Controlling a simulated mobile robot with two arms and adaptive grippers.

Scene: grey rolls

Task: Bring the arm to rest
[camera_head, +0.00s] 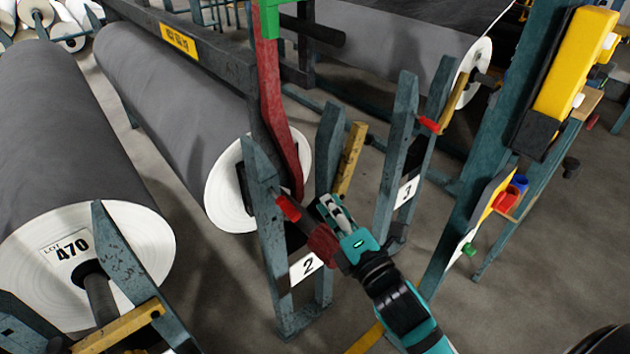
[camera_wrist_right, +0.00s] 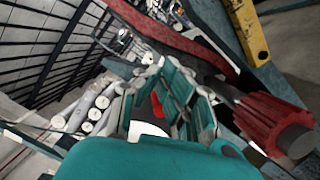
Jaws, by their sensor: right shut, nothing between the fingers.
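My right gripper (camera_head: 328,208) is shut and empty. It is above and right of the stand marked 2 (camera_head: 306,266), close to a dark red knob (camera_head: 323,243) on a shaft. In the right wrist view its closed fingers (camera_wrist_right: 165,95) show at the middle, with the red knob (camera_wrist_right: 275,122) to their right. I cannot tell whether the gripper touches the knob or shaft. My right arm comes in from the lower right. My left gripper is not in view.
A long red bar (camera_head: 271,100) hangs down by the grey roll (camera_head: 180,85) at stand 2. Another grey roll (camera_head: 55,130), labelled 470, lies at the left. Stand 3 (camera_head: 405,190) is at the right. Bare floor (camera_head: 220,295) shows left of stand 2.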

